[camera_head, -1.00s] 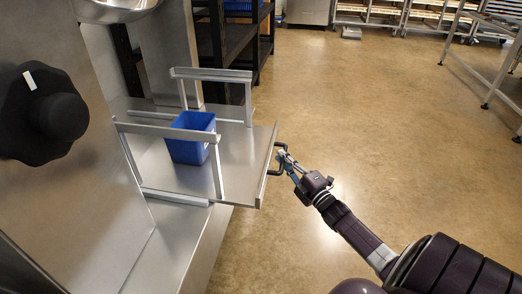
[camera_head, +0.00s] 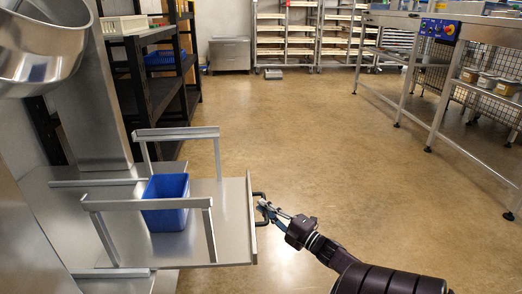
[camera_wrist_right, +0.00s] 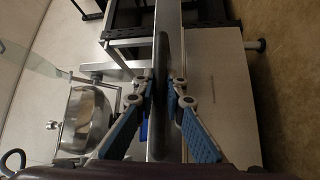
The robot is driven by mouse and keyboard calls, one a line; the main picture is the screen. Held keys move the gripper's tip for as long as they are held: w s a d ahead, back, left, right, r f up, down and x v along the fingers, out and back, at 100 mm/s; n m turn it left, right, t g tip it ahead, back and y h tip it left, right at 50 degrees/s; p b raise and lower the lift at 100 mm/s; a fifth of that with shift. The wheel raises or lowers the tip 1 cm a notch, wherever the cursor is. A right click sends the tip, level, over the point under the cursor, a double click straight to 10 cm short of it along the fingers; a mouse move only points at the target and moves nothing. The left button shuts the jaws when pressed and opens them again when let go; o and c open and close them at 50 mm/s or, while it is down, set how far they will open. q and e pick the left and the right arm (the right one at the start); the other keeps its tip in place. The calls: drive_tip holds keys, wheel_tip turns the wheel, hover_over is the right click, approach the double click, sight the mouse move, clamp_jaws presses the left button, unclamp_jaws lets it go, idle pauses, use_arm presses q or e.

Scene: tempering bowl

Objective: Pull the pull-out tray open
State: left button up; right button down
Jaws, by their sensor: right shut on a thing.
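The pull-out tray (camera_head: 226,222) is a flat metal shelf with a raised front edge, and it stands out from the steel machine at the left. A blue bin (camera_head: 166,203) sits on it between two metal rails. A dark handle (camera_head: 258,196) is on the tray's front edge. My right gripper (camera_head: 265,207) is shut on this handle, reaching in from the right. In the right wrist view my right gripper's fingers (camera_wrist_right: 162,92) close from both sides on a long bar that runs up the picture. My left gripper is in neither view.
A steel bowl (camera_head: 40,55) hangs on the machine at upper left. Black shelving (camera_head: 150,75) stands behind the tray. A metal table frame (camera_head: 440,100) is at the right. The floor (camera_head: 300,140) in front of the tray is clear.

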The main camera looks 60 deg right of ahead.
drive_tip(key=shift+f, duration=0.1)
drive_tip(key=c, duration=2)
unclamp_jaws()
drive_tip(key=s, duration=0.4)
drive_tip(key=s+f, duration=0.1)
drive_tip(key=s, duration=0.3)
drive_tip(key=s+a, duration=0.1)
drive_tip(key=s, duration=0.3)
drive_tip(key=shift+f, duration=0.25)
